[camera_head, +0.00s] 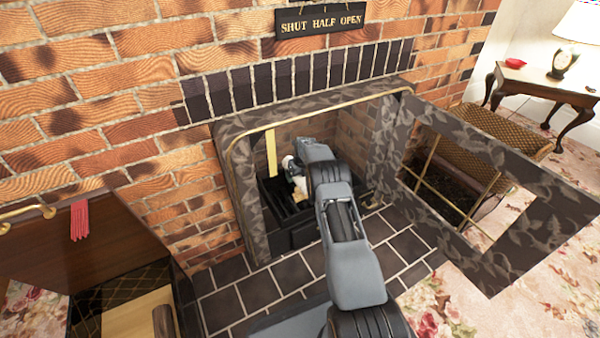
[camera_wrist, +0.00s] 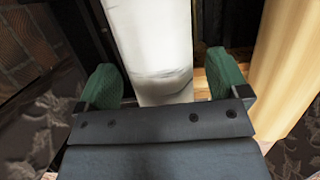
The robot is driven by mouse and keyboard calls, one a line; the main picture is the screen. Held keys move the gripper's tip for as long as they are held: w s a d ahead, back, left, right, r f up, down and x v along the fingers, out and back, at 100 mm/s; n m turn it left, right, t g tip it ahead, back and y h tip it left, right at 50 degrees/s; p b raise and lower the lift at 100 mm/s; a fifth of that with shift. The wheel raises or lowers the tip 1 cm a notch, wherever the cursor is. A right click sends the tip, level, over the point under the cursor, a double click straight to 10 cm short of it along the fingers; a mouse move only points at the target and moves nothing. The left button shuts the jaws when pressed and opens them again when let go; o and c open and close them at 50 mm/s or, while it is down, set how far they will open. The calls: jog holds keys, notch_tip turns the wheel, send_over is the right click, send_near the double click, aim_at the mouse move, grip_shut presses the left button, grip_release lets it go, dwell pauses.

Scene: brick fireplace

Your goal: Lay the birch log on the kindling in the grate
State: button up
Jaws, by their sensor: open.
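The white birch log (camera_wrist: 155,45) lies lengthwise between the green fingers of my gripper (camera_wrist: 163,85) in the wrist view. The fingers are open, with a narrow gap beside the log. In the head view my gripper (camera_head: 300,162) is inside the fireplace opening, low over the black grate (camera_head: 285,207). A small white part of the log (camera_head: 289,163) shows beside it. Light wood, probably kindling (camera_wrist: 212,72), shows beside and below the log in the wrist view. My gripper hides most of the log and kindling in the head view, and I cannot tell how fully they touch.
A pale upright strip (camera_head: 271,152) stands at the opening's left. A patterned framed panel (camera_head: 480,200) swings out on the right. A sign (camera_head: 320,20) reads "SHUT HALF OPEN". The tiled hearth (camera_head: 255,290) is partly clear.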

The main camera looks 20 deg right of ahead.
jog(key=p+v, duration=0.3)
jog(key=v, duration=0.3)
jog(key=shift+r, duration=0.4)
jog(key=shift+s, duration=0.1)
